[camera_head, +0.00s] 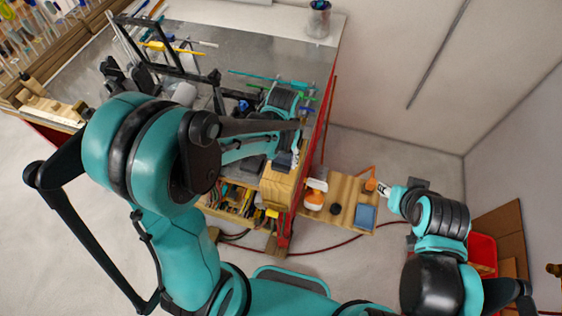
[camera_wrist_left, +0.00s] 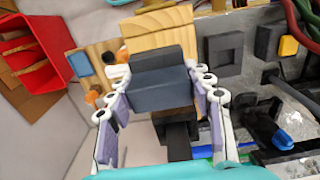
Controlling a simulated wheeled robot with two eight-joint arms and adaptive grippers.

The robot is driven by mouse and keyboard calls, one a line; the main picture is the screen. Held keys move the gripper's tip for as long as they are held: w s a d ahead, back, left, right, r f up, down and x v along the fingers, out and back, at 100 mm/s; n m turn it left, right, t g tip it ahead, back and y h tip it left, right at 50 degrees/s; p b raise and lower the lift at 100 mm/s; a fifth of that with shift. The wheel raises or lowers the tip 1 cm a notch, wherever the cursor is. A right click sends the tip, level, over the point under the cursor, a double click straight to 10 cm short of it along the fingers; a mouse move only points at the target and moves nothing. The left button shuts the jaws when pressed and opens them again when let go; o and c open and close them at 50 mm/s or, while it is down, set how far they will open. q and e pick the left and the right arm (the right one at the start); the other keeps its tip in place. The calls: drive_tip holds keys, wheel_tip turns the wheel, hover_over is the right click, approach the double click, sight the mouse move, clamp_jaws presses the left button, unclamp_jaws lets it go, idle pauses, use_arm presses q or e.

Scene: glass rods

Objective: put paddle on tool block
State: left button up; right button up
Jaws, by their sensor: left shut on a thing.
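My left gripper (camera_head: 290,146) reaches over the right end of the workbench, and its fingers are largely hidden by my arm in the head view. In the left wrist view its two fingers (camera_wrist_left: 160,78) are shut on the paddle (camera_wrist_left: 158,92), a dark grey blocky piece with a black part below it. In the head view a dark bit of the paddle (camera_head: 283,160) shows just above the wooden tool block (camera_head: 278,187). The tool block (camera_wrist_left: 155,35) lies behind the paddle in the wrist view; I cannot tell whether they touch. My right gripper (camera_head: 383,189) is at the right, its opening unclear.
The grey workbench (camera_head: 240,50) carries a black frame, rods and cables. A wooden board (camera_head: 345,188) with a white-and-orange bottle (camera_head: 314,200), a blue square (camera_head: 365,216) and small items lies to the right. A red bin (camera_head: 483,250) stands beyond my right arm.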

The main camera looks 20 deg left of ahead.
sight(282, 164)
use_arm(q)
drive_tip(key=shift+w+a+f, duration=0.3)
drive_tip(key=shift+w, duration=0.15)
drive_tip(key=shift+f, duration=0.15)
wheel_tip(282, 164, down, 3)
drive_tip(key=shift+s+f, duration=0.1)
drive_tip(key=shift+w+f, duration=0.2)
drive_tip(key=shift+f, duration=0.15)
drive_tip(key=shift+s, duration=0.15)
